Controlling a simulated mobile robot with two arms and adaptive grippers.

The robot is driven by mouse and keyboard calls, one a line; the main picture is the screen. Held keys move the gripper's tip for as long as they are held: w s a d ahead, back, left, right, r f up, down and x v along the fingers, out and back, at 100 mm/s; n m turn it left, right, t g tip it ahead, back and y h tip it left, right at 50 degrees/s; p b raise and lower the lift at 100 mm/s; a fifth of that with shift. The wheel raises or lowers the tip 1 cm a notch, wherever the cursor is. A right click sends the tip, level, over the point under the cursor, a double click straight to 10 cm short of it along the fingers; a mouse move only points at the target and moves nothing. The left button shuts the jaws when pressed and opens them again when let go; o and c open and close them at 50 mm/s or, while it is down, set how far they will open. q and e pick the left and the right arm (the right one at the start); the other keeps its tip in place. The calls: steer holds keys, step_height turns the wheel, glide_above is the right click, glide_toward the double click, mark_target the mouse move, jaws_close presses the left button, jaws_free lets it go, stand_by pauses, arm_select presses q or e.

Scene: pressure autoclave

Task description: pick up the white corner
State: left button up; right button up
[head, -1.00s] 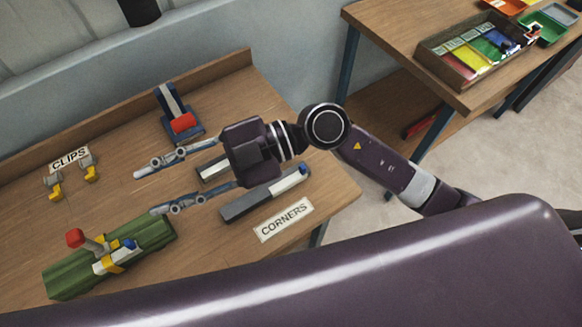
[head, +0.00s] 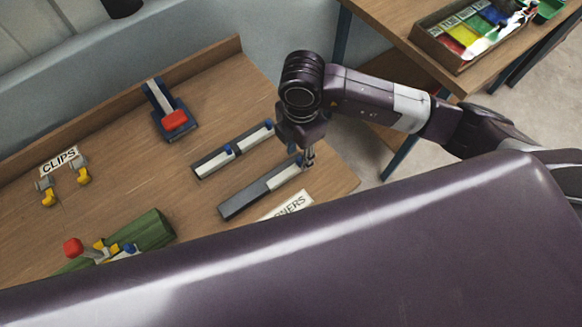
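White corner pieces with blue ends sit in dark grey holders beside the partly hidden CORNERS label (head: 290,205). The upper holder (head: 236,147) carries two white corners, a left one (head: 214,162) and a right one (head: 252,137). The lower holder (head: 240,201) carries one white corner (head: 283,176) at its right end. My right gripper (head: 309,160) points down at the blue end of that lower corner. The fingers are seen edge-on, so their opening and any contact cannot be told. My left gripper is out of view.
A blue stand with a red block (head: 174,120) stands behind the holders. Yellow-and-grey clips (head: 82,172) lie by the CLIPS label (head: 59,161). A green fixture (head: 150,230) with a red knob is partly hidden at front left. A second table (head: 400,25) holds a parts tray.

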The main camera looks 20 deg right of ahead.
mark_target(298, 160)
steer(key=shift+w+f+p, duration=0.15)
steer(key=shift+f+p, duration=0.1)
steer(key=shift+f, duration=0.75)
steer(key=shift+w+f+p, duration=0.1)
steer(key=shift+f+p, duration=0.15)
steer(key=shift+f, duration=0.7)
jaws_close()
steer(key=shift+r, duration=0.1)
